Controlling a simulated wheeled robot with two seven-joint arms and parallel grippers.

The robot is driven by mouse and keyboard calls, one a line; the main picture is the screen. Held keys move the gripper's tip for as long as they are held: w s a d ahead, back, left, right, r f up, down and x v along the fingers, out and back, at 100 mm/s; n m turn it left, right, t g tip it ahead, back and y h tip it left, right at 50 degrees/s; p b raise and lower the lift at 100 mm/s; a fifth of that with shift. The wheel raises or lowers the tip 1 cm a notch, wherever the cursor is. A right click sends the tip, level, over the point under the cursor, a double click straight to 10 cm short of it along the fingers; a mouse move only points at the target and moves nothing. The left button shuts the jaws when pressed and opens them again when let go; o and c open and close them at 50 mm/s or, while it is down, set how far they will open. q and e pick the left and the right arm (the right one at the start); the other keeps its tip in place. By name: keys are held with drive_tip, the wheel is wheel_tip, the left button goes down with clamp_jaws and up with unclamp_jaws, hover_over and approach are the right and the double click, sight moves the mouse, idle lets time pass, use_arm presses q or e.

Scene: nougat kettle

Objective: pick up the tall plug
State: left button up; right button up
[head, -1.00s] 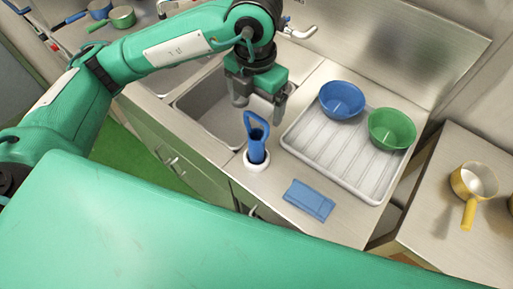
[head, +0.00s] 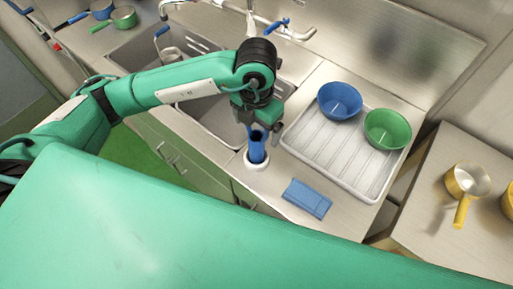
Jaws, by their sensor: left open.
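The tall plug (head: 257,150) is blue and stands upright in a white ring holder (head: 257,166) on the steel counter, right of the sink's near corner. Its loop handle, at the top, is now mostly hidden by my left gripper. My left gripper (head: 260,122) points down right over the plug, with its open fingers at the handle. I cannot tell whether the fingers touch it. My right gripper is not in view.
A ribbed draining tray (head: 325,170) with a blue bowl (head: 340,100) and a green bowl (head: 387,129) stands right of the plug. A folded blue cloth (head: 307,198) lies in front. The sink (head: 215,118) is behind left. A yellow pan (head: 466,182) sits at far right.

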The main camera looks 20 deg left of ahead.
use_arm(q)
drive_tip(key=c, duration=1.5)
drive_tip(key=shift+r, duration=0.1)
